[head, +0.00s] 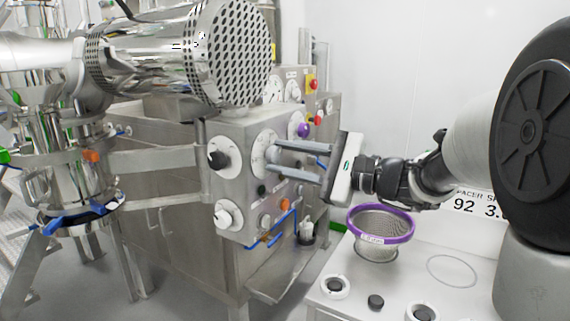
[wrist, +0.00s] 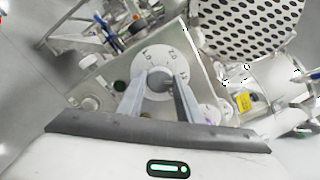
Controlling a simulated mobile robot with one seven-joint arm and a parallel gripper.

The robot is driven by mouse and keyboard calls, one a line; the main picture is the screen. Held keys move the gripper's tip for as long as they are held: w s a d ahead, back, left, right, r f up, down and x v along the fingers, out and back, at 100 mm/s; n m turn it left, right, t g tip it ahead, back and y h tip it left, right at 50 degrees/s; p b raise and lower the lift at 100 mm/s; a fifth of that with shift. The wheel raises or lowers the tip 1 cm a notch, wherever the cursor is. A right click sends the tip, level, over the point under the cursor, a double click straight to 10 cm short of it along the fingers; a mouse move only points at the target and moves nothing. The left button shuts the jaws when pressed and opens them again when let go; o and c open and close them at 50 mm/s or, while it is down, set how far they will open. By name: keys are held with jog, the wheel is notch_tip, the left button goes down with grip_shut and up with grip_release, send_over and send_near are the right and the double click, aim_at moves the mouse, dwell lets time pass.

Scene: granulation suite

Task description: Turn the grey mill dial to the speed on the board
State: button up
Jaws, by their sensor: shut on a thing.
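The grey mill dial (wrist: 160,80) sits at the centre of a round white scale plate (wrist: 148,62) with dark marks, on the steel control box (head: 238,133). My gripper (head: 277,158) reaches it from the right, and its two long fingers are shut on the dial; they also show around it in the wrist view (wrist: 160,85). In the head view the fingers cover most of the dial. The marks are too small to read surely.
A black knob (head: 217,159) and a white knob (head: 227,214) sit left of the dial. Purple (head: 303,130) and orange (head: 285,205) knobs are close by. A perforated steel cylinder (head: 232,52) hangs above. A purple-rimmed sieve (head: 380,222) stands below my wrist on a white bench (head: 400,276).

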dwell(0.3)
jog(key=o, duration=1)
jog(key=shift+o, duration=0.2)
jog(key=v, duration=1.7)
jog(key=shift+d+p, duration=0.25)
jog(key=shift+p, duration=0.15)
jog(key=shift+s, duration=0.15)
